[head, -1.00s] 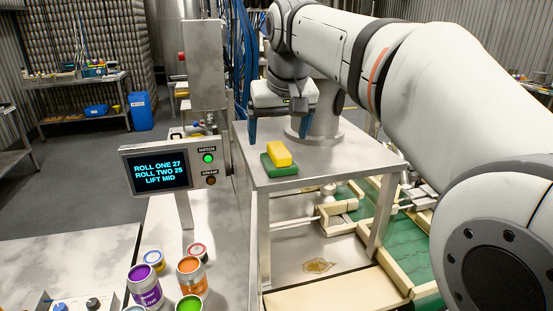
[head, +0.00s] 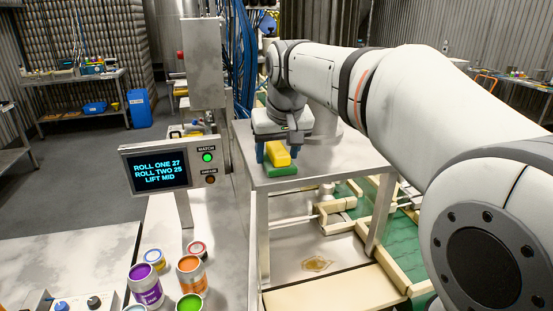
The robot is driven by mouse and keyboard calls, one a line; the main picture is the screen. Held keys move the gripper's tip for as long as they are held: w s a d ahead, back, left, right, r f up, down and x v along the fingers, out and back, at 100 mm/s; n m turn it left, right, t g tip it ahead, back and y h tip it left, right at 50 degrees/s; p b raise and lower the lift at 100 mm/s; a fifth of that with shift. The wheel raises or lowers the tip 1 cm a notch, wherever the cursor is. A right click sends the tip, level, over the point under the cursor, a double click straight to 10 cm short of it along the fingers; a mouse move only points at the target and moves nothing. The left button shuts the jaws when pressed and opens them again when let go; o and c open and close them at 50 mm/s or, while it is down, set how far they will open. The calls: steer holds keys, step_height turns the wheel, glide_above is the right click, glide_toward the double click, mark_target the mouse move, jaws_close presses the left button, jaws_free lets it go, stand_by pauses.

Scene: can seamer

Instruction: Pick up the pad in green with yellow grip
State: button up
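The pad is a green block with a yellow grip on top. The green pad (head: 283,170) lies flat on the steel table, and its yellow grip (head: 277,155) stands up from it. My gripper (head: 279,150) is right over it, pointing down, with blue fingers. The left finger hangs beside the left of the grip and the other is at its right and partly behind it. The fingers are apart with the grip between them. I cannot see contact, and the gripper body hides the far top part of the grip.
The steel table (head: 335,160) is otherwise clear around the pad. A display panel (head: 160,170) with a green lamp stands to the left. Several paint cans, such as a purple one (head: 145,285) and an orange one (head: 190,275), stand at the front left. Wooden-railed green conveyor (head: 410,235) runs at right.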

steer(key=c, duration=0.6)
